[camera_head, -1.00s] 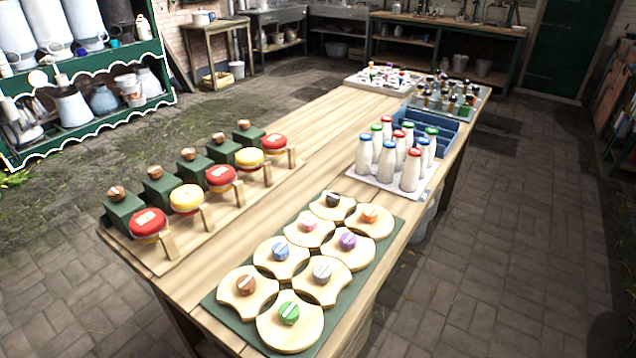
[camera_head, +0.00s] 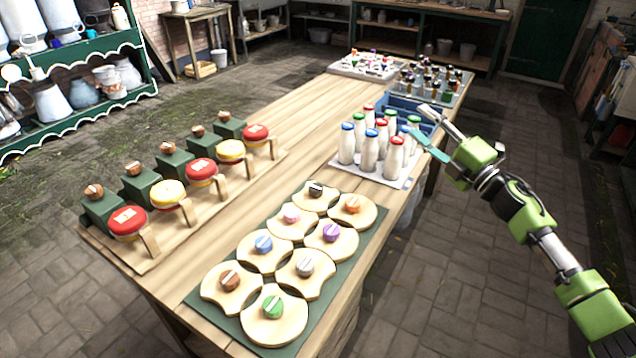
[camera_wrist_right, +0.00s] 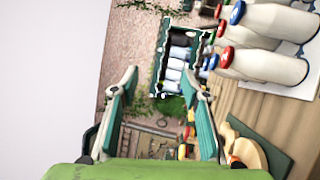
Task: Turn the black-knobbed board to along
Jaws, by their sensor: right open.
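The black-knobbed board (camera_head: 313,203) is a pale wooden piece with curved-in sides at the far left of a green mat (camera_head: 348,274). Its black knob (camera_head: 316,189) has a light stripe. Other pale boards with orange, pink, purple, blue, grey, brown and green knobs lie close around it. My right gripper (camera_head: 422,124) is open and empty, in the air to the right of the milk bottles and away from the board. Its two spread fingers show in the right wrist view (camera_wrist_right: 160,85). My left gripper is out of view.
Milk bottles (camera_head: 369,152) with coloured caps stand on a white tray (camera_head: 371,174) beyond the mat, beside a blue crate (camera_head: 407,101). A wooden stand (camera_head: 222,193) with red and yellow rounds and green blocks is at left. Bare tabletop (camera_head: 262,210) lies between.

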